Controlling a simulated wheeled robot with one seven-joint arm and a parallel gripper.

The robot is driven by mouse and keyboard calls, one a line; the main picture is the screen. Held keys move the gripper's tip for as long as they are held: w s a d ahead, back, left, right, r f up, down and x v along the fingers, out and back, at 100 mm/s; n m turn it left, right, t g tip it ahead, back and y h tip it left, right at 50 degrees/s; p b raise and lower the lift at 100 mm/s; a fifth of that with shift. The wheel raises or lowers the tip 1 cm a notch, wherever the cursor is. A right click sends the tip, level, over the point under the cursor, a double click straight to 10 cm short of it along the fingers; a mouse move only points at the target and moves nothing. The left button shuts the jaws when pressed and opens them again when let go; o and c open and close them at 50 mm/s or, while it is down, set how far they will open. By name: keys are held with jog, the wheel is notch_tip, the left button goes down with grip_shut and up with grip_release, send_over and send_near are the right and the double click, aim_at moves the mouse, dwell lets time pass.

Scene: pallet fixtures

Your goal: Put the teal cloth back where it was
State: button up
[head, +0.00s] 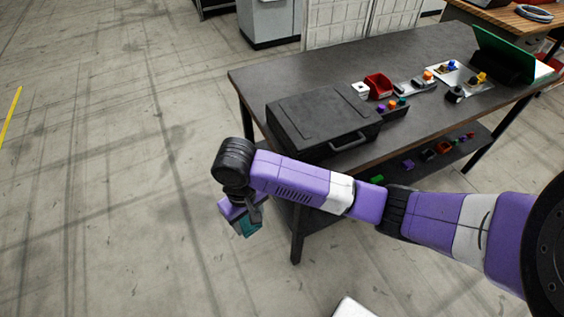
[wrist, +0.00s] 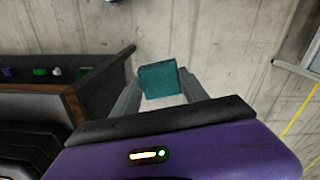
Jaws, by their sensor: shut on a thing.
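The teal cloth (wrist: 159,80) is a small, folded, block-like piece. In the wrist view it sits between the two fingers of my gripper (wrist: 160,88), which is shut on it. In the head view the cloth (head: 250,228) shows at the lower end of my gripper (head: 244,222), partly hidden by it. The gripper holds it over the bare floor, off the near left end of the dark table (head: 240,82). Its height above the floor is hard to tell.
A black case (head: 320,112) with a handle lies on the table. A red bin (head: 378,86), a white block (head: 361,90) and a green panel (head: 505,55) stand farther along. A lower shelf (head: 400,172) holds several small coloured items. The floor at left is clear.

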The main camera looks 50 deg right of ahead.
jog(key=w+a+f+n, duration=0.2)
jog(key=a, duration=0.3)
jog(key=shift+a+n, duration=0.15)
jog(key=shift+n, duration=0.25)
jog(key=shift+f, duration=0.1)
